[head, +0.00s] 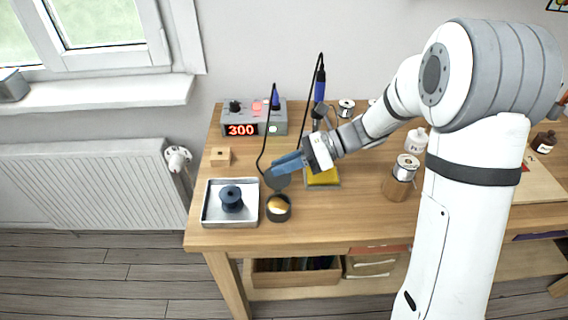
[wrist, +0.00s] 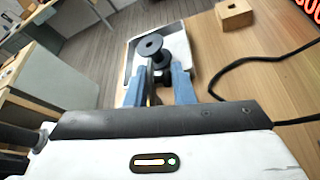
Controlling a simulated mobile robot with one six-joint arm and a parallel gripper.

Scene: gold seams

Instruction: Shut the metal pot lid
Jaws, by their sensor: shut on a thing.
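The small dark metal pot (head: 279,214) stands on the workbench just right of the metal tray, with gold-coloured contents showing inside. Its round dark lid (head: 277,182) is raised at the pot's back edge, so the pot is open. My gripper (head: 276,163) has blue fingers and comes in from the right, at the lid's upper edge. It is shut on the lid. In the wrist view my gripper (wrist: 158,78) has a thin dark edge between its fingers; the fingers hide most of the lid and pot there.
The metal tray (head: 208,215) holds a dark blue spool (head: 231,197). A wooden block (head: 220,156) and a soldering station (head: 240,119) reading 300 stand behind, with a black cable near my gripper. A yellow sponge (head: 323,176) lies to the right. The front bench is clear.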

